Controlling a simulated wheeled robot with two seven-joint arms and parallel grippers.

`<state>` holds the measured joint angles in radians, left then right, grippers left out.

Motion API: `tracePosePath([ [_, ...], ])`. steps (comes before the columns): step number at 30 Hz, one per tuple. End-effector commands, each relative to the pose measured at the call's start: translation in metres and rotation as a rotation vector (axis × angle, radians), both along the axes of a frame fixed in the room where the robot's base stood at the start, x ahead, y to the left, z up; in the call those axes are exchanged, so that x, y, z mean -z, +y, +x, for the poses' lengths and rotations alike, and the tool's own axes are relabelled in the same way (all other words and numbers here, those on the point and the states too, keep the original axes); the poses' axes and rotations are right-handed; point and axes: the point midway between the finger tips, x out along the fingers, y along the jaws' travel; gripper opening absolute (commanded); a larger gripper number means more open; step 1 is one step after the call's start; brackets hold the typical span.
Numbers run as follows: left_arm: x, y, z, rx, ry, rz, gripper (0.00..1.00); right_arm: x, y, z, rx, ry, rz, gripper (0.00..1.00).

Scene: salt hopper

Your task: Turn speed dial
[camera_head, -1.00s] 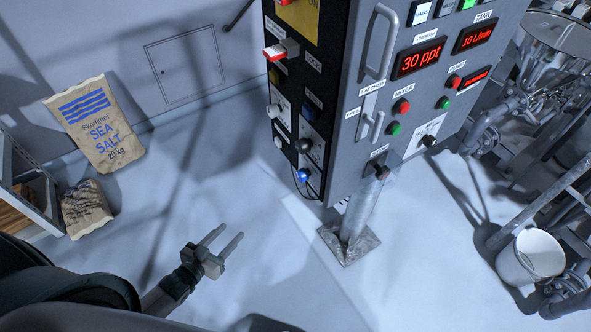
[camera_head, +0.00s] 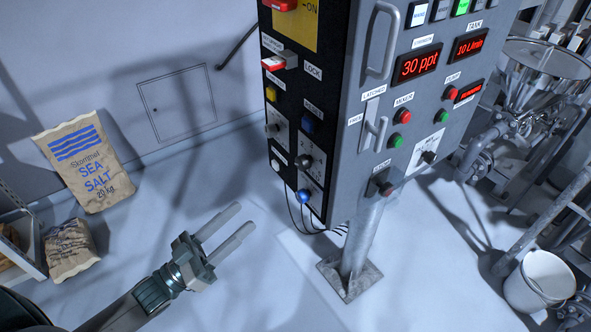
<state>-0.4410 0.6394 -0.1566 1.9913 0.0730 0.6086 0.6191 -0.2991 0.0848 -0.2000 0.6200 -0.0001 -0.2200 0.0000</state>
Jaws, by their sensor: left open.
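A grey control cabinet (camera_head: 410,110) stands on a post at the centre right. A dark knob on a white scale plate (camera_head: 429,157) sits low on its front face; I cannot read its label. I cannot tell which of these is the speed dial. My left gripper (camera_head: 244,217) is open and empty, with its two fingers pointing up and right. It is left of and below the cabinet's side face, apart from it. My right gripper is not in view.
Loose cables (camera_head: 312,222) hang under the cabinet, and its post (camera_head: 362,235) stands on a floor plate. Sea salt sacks (camera_head: 88,165) are at the left. A steel hopper (camera_head: 540,65) and a white bucket (camera_head: 540,282) are at the right. The floor around my gripper is clear.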

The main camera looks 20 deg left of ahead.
Motion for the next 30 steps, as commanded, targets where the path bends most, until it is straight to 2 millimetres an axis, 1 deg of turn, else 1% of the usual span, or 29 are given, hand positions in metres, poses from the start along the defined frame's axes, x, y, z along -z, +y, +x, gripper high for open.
tracePosePath([
  [5,-0.003,-0.003,0.005,0.000,-0.001,0.001,0.46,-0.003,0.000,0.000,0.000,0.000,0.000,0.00],
  [11,-0.013,-0.014,0.020,-0.001,-0.001,-0.001,0.46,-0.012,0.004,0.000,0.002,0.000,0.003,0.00],
  [18,-0.029,-0.036,0.050,0.000,-0.002,-0.002,0.46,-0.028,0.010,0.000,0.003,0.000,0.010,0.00],
  [30,-0.056,-0.074,0.104,-0.001,-0.001,0.000,0.46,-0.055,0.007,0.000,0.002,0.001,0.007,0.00],
])
